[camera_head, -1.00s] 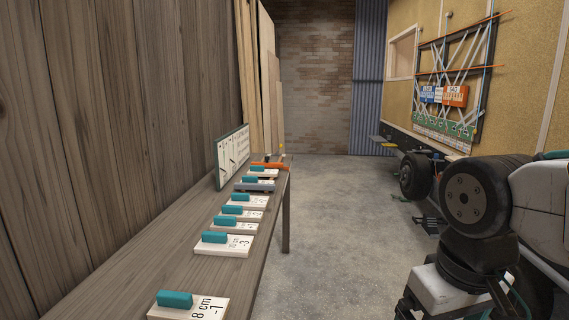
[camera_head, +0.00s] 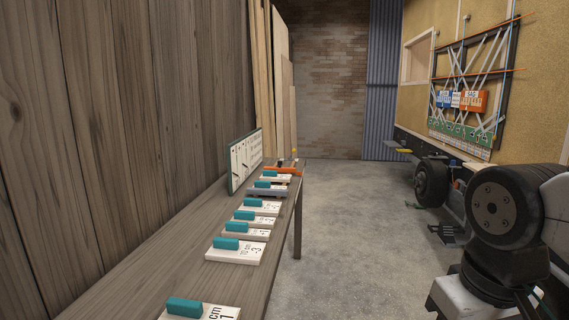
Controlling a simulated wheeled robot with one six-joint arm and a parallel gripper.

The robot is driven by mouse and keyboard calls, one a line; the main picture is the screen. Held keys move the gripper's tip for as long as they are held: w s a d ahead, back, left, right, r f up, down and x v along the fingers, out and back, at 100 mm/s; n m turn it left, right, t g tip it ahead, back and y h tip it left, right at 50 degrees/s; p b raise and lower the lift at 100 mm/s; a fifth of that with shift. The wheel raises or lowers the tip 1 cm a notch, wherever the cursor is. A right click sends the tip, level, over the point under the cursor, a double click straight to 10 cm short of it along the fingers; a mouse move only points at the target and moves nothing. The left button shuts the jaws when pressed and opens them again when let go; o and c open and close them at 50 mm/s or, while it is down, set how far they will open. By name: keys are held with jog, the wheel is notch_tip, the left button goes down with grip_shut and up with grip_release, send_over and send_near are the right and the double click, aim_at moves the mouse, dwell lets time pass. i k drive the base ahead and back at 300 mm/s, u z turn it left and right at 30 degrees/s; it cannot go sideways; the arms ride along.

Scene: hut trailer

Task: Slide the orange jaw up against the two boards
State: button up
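A small orange piece (camera_head: 281,170), which looks like the orange jaw, lies near the far end of the long wooden bench. A grey bar (camera_head: 267,190) lies just nearer on the bench. I cannot tell at this distance whether boards sit between them or how wide any gap is. White blocks with teal grips are lined up on the bench; the "10 cm" block (camera_head: 236,256) is among the nearer ones. My gripper is not in view; only links of my arm show at the right.
The wooden bench (camera_head: 150,275) runs along the plank wall at the left. A sign board (camera_head: 245,160) stands on it, and tall planks (camera_head: 280,85) lean behind its far end. Grey floor (camera_head: 350,230) is clear beside it. A wheeled trailer (camera_head: 431,181) stands at the right.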

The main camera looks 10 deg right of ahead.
aim_at(280, 170)
jog(key=z, duration=0.7)
jog(key=i, duration=1.55)
jog(key=z, duration=0.3)
jog(key=i, duration=1.45)
jog(key=u, duration=1.15)
jog(key=i, duration=1)
jog(key=u, duration=0.8)
